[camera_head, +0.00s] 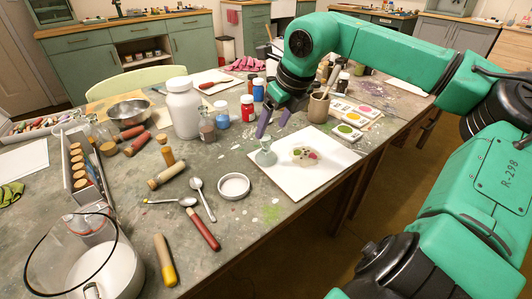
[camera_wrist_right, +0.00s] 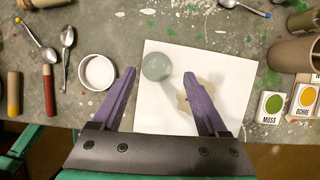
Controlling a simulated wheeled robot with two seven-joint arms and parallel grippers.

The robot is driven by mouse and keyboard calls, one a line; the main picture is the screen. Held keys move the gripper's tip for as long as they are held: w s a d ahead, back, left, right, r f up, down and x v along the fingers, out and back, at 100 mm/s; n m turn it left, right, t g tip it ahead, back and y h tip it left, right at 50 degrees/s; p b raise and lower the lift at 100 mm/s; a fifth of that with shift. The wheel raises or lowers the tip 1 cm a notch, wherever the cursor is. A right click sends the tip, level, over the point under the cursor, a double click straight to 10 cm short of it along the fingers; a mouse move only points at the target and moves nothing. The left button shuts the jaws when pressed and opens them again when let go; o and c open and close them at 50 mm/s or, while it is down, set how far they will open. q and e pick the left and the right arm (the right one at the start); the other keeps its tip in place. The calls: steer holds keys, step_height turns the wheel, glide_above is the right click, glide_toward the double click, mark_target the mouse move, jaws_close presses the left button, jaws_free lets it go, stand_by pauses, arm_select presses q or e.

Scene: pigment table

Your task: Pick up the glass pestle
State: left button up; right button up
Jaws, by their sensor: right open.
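The glass pestle (camera_head: 265,156) is pale grey-green and stands on the left part of a white sheet (camera_head: 300,187) on the table. In the right wrist view the pestle (camera_wrist_right: 156,66) looks like a round disc from above, in line with the gap between the fingertips. My right gripper (camera_head: 273,124) has two purple fingers, spread apart with nothing between them. It is above and just behind the pestle in the head view, and the fingers also show in the right wrist view (camera_wrist_right: 159,75). My left gripper is out of view.
A white dish (camera_head: 233,186) and spoons (camera_head: 203,199) lie to the left. Pigment cards (camera_head: 349,131) and a brown pot (camera_head: 318,107) stand to the right. Bottles (camera_head: 248,108) stand behind.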

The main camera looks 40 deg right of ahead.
mark_target(267, 136)
steer(key=x, duration=0.4)
steer(key=shift+a+f, duration=0.3)
steer(key=shift+w+f, duration=0.3)
steer(key=shift+s, duration=0.1)
jaws_close()
steer(key=shift+r, duration=0.1)
